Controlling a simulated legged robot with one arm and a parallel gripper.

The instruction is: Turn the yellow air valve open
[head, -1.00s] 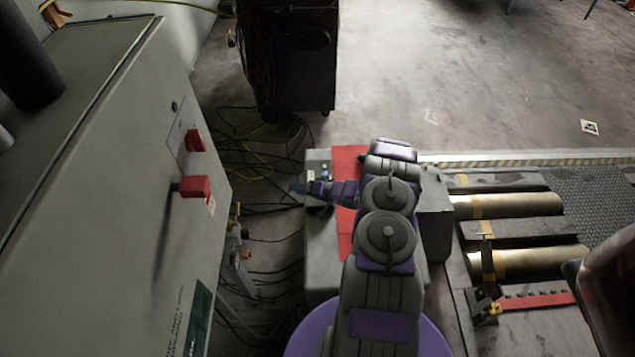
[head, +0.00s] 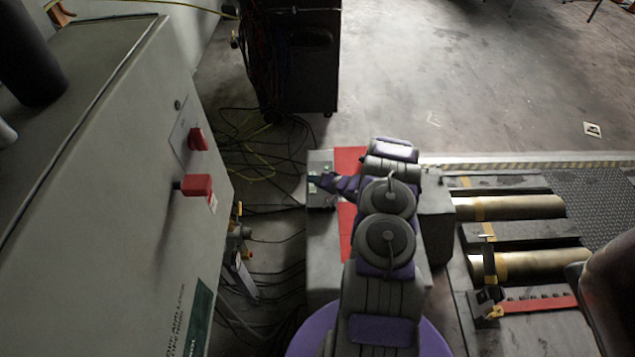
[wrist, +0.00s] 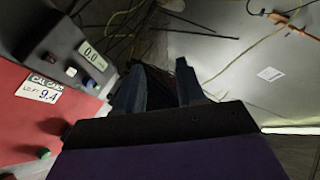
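Small yellow fittings (head: 240,232) show beside the right side of the grey cabinet in the head view. They are small and partly hidden, so I cannot tell which is the air valve or how its handle is turned. My gripper (head: 316,182) is above the grey and red box, to the right of the fittings and apart from them. In the wrist view its two fingers (wrist: 158,85) are spread with a gap between them and nothing held. I cannot make out the valve in the wrist view.
The grey cabinet (head: 110,180) with red switches (head: 197,186) stands left. Black cables (head: 265,150) lie on the floor behind. A dark rack (head: 300,60) stands at the back. Metal rollers (head: 525,207) are at right. The box's red top (wrist: 45,125) has buttons and a label.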

